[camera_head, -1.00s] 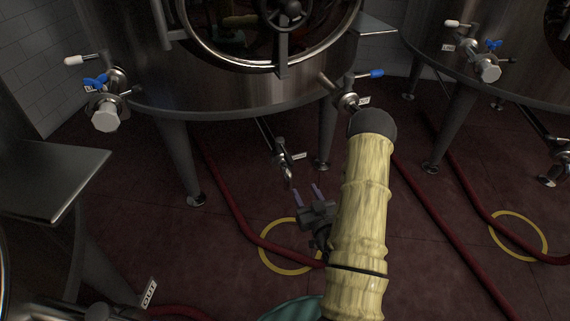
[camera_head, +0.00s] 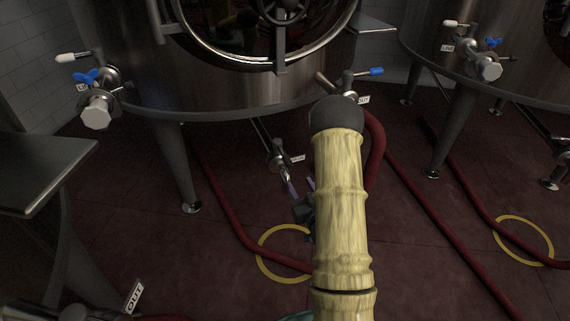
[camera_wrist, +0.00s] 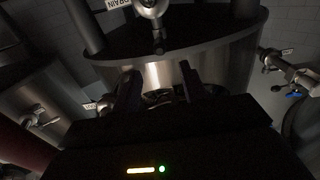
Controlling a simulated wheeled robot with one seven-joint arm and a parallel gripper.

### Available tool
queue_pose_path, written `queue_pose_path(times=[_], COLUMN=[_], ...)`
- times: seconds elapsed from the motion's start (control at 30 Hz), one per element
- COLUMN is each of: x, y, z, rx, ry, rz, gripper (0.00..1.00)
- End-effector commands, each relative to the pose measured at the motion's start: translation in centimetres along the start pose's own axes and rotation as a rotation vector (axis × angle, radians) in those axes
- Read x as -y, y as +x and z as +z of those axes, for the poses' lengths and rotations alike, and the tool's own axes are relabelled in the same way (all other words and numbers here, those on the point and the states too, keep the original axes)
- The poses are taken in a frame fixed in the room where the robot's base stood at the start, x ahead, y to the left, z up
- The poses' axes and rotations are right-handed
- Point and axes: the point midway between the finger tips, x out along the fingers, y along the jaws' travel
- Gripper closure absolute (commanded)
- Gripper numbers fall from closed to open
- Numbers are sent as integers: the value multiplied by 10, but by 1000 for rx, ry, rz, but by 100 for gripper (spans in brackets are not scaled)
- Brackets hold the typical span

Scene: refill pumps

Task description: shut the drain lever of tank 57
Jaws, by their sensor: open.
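A steel tank (camera_head: 230,95) with a round hatch fills the upper middle of the head view; no tank number is readable. Its drain valve (camera_head: 277,160) sits low under the tank on a slanted pipe. A small lever (camera_head: 287,174) hangs down from it. In the wrist view the valve (camera_wrist: 150,8) is at the top edge by a DRAIN label (camera_wrist: 118,4), with the lever (camera_wrist: 158,38) pointing down. My gripper (camera_head: 300,187) is open and empty, just below and right of the lever in the head view. Its fingers (camera_wrist: 160,84) show in the wrist view; contact cannot be told.
Blue-handled valves stand at the tank's left (camera_head: 86,76) and right (camera_head: 375,71). A tank leg (camera_head: 178,165) stands left of the drain. Red hoses (camera_head: 228,210) cross the floor. Yellow rings (camera_head: 262,262) mark the floor. A second tank (camera_head: 475,70) stands at right.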

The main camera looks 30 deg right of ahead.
Motion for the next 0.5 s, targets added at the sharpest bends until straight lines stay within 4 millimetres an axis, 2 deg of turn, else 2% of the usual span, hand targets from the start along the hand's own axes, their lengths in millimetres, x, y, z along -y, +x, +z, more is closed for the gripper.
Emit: queue_pose_path(times=[0.1, 0.5], x=[0, 0], y=[24, 94], z=[0, 2], rx=[-5, -4], ry=[-2, -2], rz=[-3, -2], gripper=[57, 57])
